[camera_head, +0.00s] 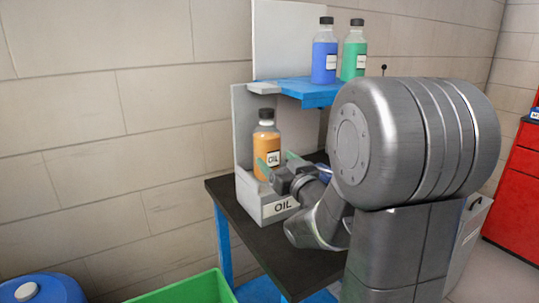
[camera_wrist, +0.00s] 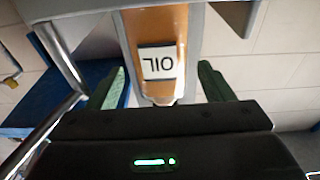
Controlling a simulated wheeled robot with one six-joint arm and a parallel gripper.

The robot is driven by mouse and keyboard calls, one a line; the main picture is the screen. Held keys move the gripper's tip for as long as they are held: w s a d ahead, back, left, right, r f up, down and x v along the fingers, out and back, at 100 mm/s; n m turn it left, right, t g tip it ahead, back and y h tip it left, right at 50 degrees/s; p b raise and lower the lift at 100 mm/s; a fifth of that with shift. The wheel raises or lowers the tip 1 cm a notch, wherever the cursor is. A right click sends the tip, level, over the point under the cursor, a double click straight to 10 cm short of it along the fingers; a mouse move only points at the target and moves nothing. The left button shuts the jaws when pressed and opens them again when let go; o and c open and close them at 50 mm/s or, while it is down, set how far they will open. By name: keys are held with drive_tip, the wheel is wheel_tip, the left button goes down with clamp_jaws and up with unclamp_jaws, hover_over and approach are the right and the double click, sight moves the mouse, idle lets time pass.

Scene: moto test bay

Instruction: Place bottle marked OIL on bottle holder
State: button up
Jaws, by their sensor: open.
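The bottle marked OIL (camera_head: 266,140), orange with a black cap and white label, stands upright in the grey bottle holder (camera_head: 252,200). The holder has its own OIL label on the front, and its front wall hides the bottle's base. My gripper (camera_head: 282,157) is at the bottle's label side, with its green fingers spread. In the wrist view the bottle (camera_wrist: 155,28) appears upside down, centred between the fingers of my gripper (camera_wrist: 162,75). Gaps show on both sides of it, so the gripper is open and holds nothing.
A blue shelf (camera_head: 315,98) above the holder carries a blue bottle (camera_head: 324,58) and a green bottle (camera_head: 354,55). The holder stands on a dark table (camera_head: 220,192). A green bin (camera_head: 195,290), a blue container (camera_head: 40,290) and a red cabinet (camera_head: 525,195) stand around.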

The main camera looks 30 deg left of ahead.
drive_tip(key=v, duration=0.6)
drive_tip(key=shift+a, duration=0.1)
idle(0.9)
